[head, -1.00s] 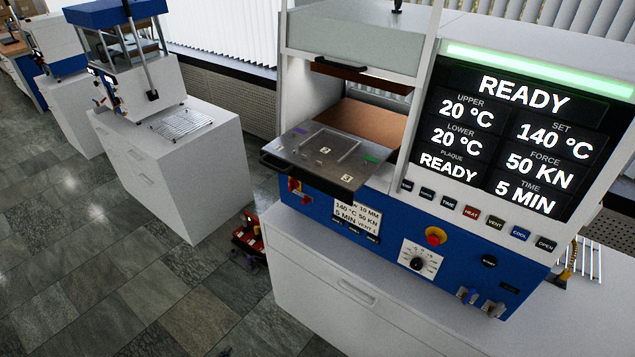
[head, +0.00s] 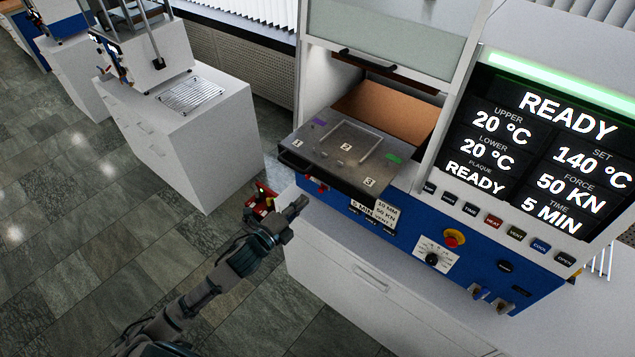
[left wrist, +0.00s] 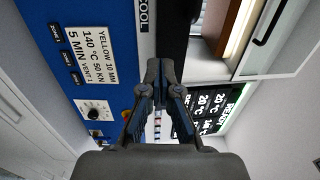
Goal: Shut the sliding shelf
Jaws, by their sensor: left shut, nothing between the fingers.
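The sliding shelf (head: 322,168) is a grey metal plate pulled out from the press opening in the head view. It bears a square frame (head: 352,139), labels 1, 2 and 3, and purple and green marks. A dark handle (head: 294,162) runs along its front edge. My left gripper (head: 298,205) is in front of and below the shelf, apart from it, with its fingers shut and empty. In the left wrist view the closed fingers (left wrist: 158,82) point toward the press. My right gripper is not in view.
The press has a blue control panel (head: 400,228) with knobs and buttons, and a screen (head: 545,150) reading READY. A raised door (head: 385,40) with a handle is above the shelf. White cabinet (head: 365,280) stands below. Another press cabinet (head: 185,130) stands at left, with open floor between.

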